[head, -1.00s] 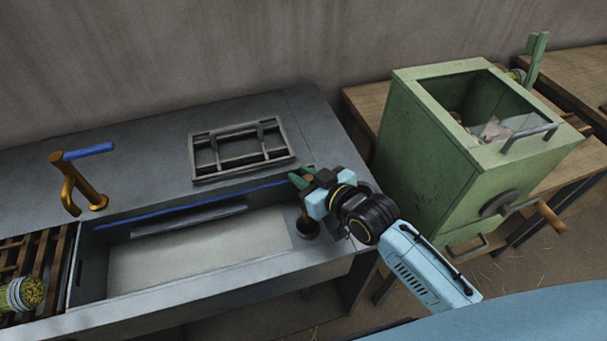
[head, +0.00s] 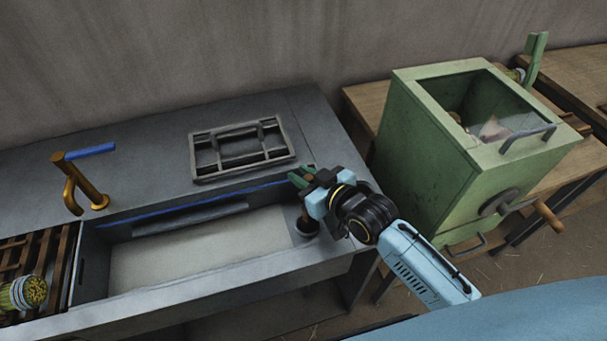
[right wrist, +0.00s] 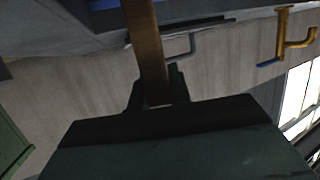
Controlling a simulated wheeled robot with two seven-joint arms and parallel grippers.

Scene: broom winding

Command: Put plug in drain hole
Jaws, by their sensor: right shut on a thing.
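My right gripper (head: 303,181) is over the right end of the sink basin (head: 190,245). Its jaws are shut on the brown wooden handle of the plug. In the right wrist view the brown handle (right wrist: 146,45) stands between the two dark fingers (right wrist: 158,93). In the head view the dark round base of the plug (head: 307,228) shows just below the gripper, at the basin's right end. The drain hole is not visible. I cannot tell whether the plug's base touches the basin floor or sits in a hole. My left gripper is not in view.
A bronze faucet with a blue handle (head: 78,183) stands at the left. A dark metal rack (head: 240,150) lies on the counter behind the basin. A green box with a crank (head: 430,150) stands right of my arm. A wooden slatted rack (head: 45,260) holds a bundle at the far left.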

